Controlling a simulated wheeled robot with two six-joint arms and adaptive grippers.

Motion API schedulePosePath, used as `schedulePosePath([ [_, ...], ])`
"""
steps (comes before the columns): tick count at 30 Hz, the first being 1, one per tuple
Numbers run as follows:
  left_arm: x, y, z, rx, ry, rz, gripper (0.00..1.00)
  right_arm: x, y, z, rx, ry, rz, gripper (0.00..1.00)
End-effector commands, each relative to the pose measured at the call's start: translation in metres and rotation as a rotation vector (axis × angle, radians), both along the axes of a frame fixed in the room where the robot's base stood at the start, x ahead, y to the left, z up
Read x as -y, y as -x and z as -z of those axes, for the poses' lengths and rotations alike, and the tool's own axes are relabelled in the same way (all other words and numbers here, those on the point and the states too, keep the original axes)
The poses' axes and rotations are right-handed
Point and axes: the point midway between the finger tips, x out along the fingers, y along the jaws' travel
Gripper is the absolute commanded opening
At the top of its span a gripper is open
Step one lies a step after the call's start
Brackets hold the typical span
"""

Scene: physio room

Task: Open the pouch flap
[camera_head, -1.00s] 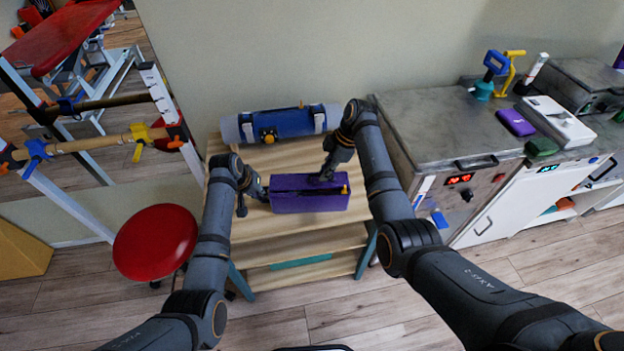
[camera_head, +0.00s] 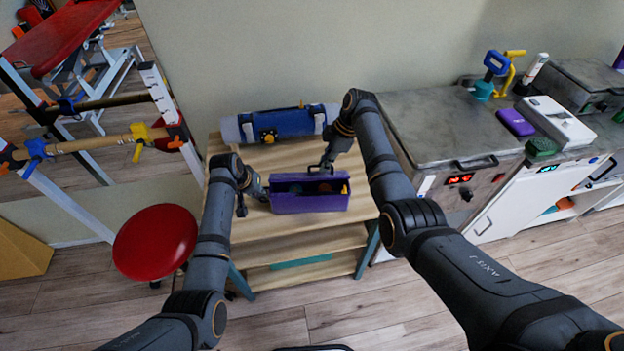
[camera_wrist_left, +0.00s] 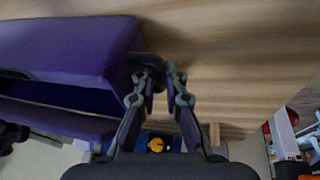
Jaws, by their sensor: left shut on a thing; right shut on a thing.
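The purple pouch (camera_head: 309,203) lies on the wooden trolley's top shelf. Its flap is lifted at the back, and the dark opening shows small coloured contents that I cannot name. My right gripper (camera_head: 322,168) is shut on the flap's edge at the back of the pouch. My left gripper (camera_head: 264,191) is at the pouch's left end, shut on a small dark part there. In the left wrist view the left fingertips (camera_wrist_left: 160,78) close beside a corner of the pouch (camera_wrist_left: 75,50), partly hiding what they grip.
A blue roll with white straps (camera_head: 285,122) lies behind the pouch on the wooden trolley (camera_head: 285,245). A red round stool (camera_head: 155,243) stands at left. A grey metal cabinet (camera_head: 440,125) stands close on the right. The shelf in front of the pouch is clear.

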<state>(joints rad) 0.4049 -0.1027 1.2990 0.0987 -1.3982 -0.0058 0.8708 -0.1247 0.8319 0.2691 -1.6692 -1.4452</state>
Motion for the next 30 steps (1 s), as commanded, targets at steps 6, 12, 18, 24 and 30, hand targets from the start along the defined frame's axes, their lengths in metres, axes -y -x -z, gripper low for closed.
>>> schedulePosePath([
  [6,0.0,0.0,0.0,0.0,0.0,0.001,0.0,0.0,-0.006,-0.002,0.001,0.0,0.0,0.02],
  [12,0.0,0.0,0.0,0.0,0.0,0.001,0.0,0.0,-0.006,-0.002,0.001,0.0,0.0,0.01],
  [18,0.0,0.0,0.0,0.0,0.001,0.001,0.0,0.0,-0.014,-0.003,0.0,0.0,-0.001,0.02],
  [24,0.0,0.0,0.0,0.0,0.001,0.001,0.0,0.0,-0.022,-0.003,0.001,0.0,0.0,0.02],
  [30,0.0,0.0,0.0,0.0,0.001,0.001,0.0,0.0,-0.023,-0.003,0.001,-0.001,0.0,0.02],
])
